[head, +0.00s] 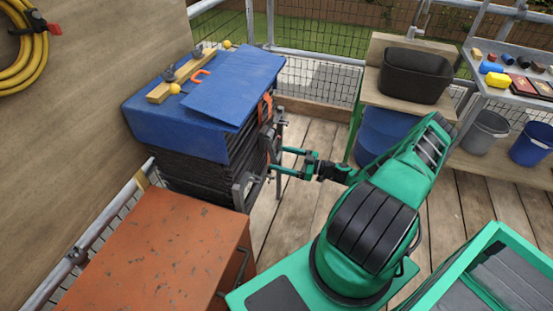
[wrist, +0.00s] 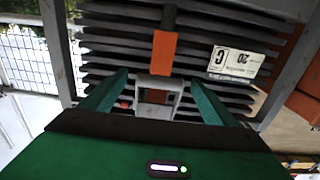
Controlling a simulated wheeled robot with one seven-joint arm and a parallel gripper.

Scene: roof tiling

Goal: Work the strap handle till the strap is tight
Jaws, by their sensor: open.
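The strap handle is a pale grey metal buckle (wrist: 158,86) on the side of the dark slab stack, between my fingers in the wrist view. The orange strap (wrist: 163,50) runs up from it. In the head view a piece of orange strap (head: 265,107) hangs at the stack's right edge. My gripper (head: 279,160) points left at this side; its green fingers are open, one on each side of the handle. No contact between fingers and handle can be made out. In the head view I cannot make out the handle. The strap's tightness cannot be told.
A blue cover (head: 160,128) lies over the dark stack (head: 195,182), with a wooden batten (head: 175,78) on top. Grey frame posts stand beside the stack. A rusty orange box (head: 150,250) is in front. Wooden decking (head: 310,205) is clear right of the stack.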

